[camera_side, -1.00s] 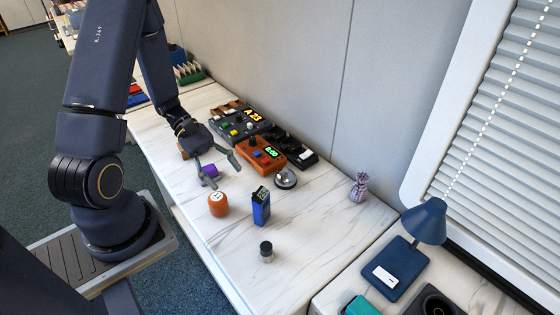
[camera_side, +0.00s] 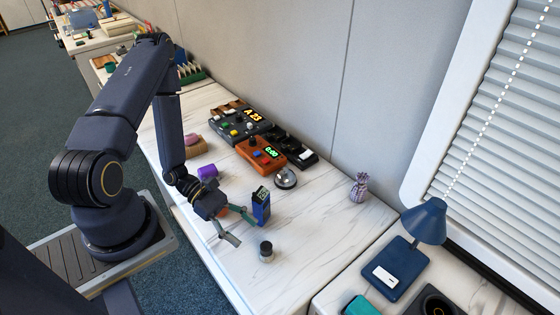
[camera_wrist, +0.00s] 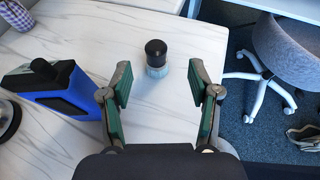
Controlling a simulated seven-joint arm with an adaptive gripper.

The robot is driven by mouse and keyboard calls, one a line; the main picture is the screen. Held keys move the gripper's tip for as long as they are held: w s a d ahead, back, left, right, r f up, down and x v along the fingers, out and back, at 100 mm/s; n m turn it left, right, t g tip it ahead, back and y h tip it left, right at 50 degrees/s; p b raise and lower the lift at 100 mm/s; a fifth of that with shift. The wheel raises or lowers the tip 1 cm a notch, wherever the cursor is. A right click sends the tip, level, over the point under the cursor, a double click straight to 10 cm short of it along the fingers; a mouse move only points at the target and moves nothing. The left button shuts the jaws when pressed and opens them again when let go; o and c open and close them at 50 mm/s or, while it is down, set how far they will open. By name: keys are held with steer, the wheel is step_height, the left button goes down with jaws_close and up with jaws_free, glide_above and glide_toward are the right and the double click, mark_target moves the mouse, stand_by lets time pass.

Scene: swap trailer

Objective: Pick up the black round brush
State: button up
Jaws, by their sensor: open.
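The black round brush (camera_side: 266,251) stands upright on the white marbled tabletop, with a dark top and a paler, clear-looking lower part. In the wrist view the brush (camera_wrist: 156,57) shows ahead of the fingertips, between their lines and apart from them. My gripper (camera_side: 243,229) is open and empty, low over the table to the left of the brush in the side view. In the wrist view its two green-padded fingers (camera_wrist: 157,78) are spread wide.
A blue box-shaped device (camera_side: 261,207) stands close beside my gripper; it also shows left of the fingers in the wrist view (camera_wrist: 62,92). An orange object (camera_side: 224,211) is partly hidden behind my gripper. A silver bell (camera_side: 285,178) and a purple cylinder (camera_side: 207,172) stand farther back. The table right of the brush is clear.

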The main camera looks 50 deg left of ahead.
mark_target(266, 251)
steer(key=shift+w+x, duration=0.1)
steer(key=shift+x, duration=1.3)
steer(key=shift+w+x, duration=0.15)
steer(key=shift+x, duration=1.25)
steer(key=shift+a, duration=0.15)
steer(key=c, duration=1.1)
